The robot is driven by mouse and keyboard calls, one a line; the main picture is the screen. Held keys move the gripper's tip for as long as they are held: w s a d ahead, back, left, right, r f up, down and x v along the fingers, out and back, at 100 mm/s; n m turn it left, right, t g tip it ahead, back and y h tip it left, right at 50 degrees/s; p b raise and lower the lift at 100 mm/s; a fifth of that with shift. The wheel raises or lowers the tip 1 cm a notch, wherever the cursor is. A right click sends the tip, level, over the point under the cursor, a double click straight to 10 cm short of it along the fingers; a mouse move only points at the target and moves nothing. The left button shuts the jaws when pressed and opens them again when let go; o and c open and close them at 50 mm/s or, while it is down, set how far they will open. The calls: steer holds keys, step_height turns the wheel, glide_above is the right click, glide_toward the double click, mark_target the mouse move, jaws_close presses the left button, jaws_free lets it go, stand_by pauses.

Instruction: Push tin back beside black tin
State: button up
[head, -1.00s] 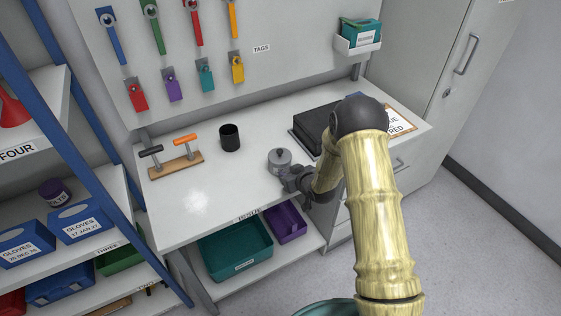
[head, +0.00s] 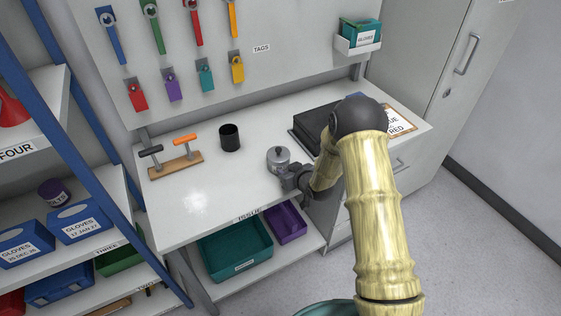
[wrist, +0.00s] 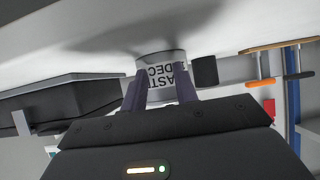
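A grey lidded tin (head: 278,156) stands upright near the middle of the white bench. Its label shows upside down in the wrist view (wrist: 160,73). A plain black tin (head: 230,138) stands upright further back and to the left, apart from the grey one; it also shows in the wrist view (wrist: 205,71). My gripper (head: 286,178) is low over the bench at the grey tin's near right side. In the wrist view its two fingers (wrist: 160,90) are apart, with the label showing between them. Whether the fingertips touch the tin is unclear.
A wooden block with black and orange T-handles (head: 176,163) stands at the bench's left. A black case (head: 312,125) lies right of the grey tin, near a clipboard (head: 402,121). Teal (head: 236,262) and purple (head: 287,221) bins sit below. The bench's front left is clear.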

mark_target(264, 147)
steer(key=shift+w+a, duration=0.3)
steer(key=shift+w, duration=0.15)
stand_by(0.9)
steer(key=shift+w+a+b, duration=0.9)
steer(key=shift+w+a, duration=0.7)
steer(key=shift+w, duration=0.75)
steer(key=shift+w+a+b, duration=0.95)
steer(key=shift+w+a, duration=0.7)
steer(key=shift+w, duration=0.7)
steer(key=shift+w+a+b, duration=0.9)
steer(key=shift+w+a, duration=0.7)
steer(key=shift+w, duration=0.75)
steer(key=shift+s+f+p+v, duration=0.1)
steer(key=shift+f+v, duration=0.1)
steer(key=shift+v, duration=0.85)
steer(key=shift+s+f+p+v, duration=0.1)
steer(key=shift+f+v, duration=0.1)
steer(key=shift+v, duration=0.85)
steer(key=shift+s+f+p+v, duration=0.1)
steer(key=shift+f+v, duration=0.1)
steer(key=shift+v, duration=0.85)
steer(key=shift+d, duration=0.2)
